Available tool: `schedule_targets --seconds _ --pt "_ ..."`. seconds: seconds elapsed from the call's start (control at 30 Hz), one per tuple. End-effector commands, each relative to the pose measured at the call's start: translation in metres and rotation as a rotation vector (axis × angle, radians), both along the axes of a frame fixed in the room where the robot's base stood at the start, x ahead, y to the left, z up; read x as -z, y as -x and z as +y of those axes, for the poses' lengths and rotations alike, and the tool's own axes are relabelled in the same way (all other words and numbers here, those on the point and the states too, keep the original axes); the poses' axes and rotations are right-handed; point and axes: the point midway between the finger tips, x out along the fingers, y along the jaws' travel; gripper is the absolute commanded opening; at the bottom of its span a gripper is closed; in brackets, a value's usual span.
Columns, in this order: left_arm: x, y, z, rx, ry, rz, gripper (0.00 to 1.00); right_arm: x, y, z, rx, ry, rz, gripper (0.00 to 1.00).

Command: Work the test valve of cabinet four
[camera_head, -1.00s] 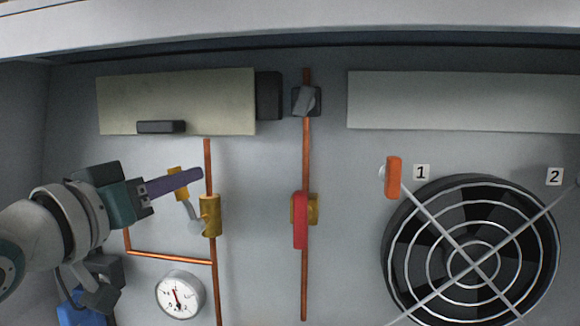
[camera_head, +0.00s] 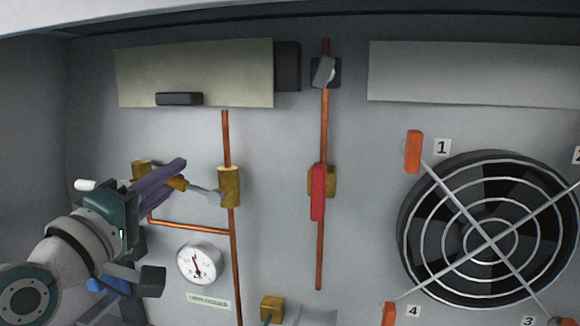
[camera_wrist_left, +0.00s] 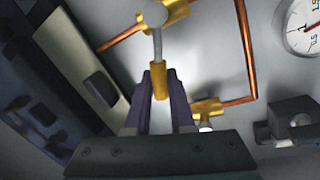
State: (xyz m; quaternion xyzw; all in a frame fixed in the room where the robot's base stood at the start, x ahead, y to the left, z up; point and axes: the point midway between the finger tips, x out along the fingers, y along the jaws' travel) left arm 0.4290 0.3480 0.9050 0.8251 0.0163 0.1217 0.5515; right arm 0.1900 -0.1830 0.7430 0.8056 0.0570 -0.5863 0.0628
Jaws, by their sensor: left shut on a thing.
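The test valve (camera_head: 229,186) has a brass body on a vertical copper pipe. Its lever is a grey stem with a yellow grip (camera_head: 177,184), pointing left and nearly level in the head view. My left gripper (camera_head: 182,170) has purple fingers shut on the yellow grip. In the left wrist view the yellow grip (camera_wrist_left: 159,84) sits between both fingers, with the grey stem and brass valve body (camera_wrist_left: 176,12) beyond it. The fingers hide part of the grip in the head view. My right gripper is not in view.
A round pressure gauge (camera_head: 200,262) is below the valve. A red-handled valve (camera_head: 318,192) is on the middle pipe (camera_head: 323,120). A fan (camera_head: 488,232) with orange-tipped bars is at right. A brass fitting (camera_head: 141,170) is close behind my gripper.

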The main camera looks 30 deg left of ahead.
Motion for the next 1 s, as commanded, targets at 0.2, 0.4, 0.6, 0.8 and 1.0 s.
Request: schedule_targets --seconds 0.2,0.4,0.6,0.8,1.0 --pt "0.014 0.001 0.003 0.000 0.172 -0.039 0.00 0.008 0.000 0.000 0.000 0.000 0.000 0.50" --pt "0.022 0.001 0.004 0.000 0.283 -0.066 0.00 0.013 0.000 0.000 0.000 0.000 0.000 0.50" --pt "0.026 0.001 0.004 0.001 0.349 -0.081 0.00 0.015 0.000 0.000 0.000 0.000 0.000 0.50" --pt "0.027 0.001 0.004 0.000 0.375 -0.087 0.00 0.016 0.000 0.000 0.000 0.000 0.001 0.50" --pt "0.027 0.001 0.004 0.001 0.380 -0.088 0.00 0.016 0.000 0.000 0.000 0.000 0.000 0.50"
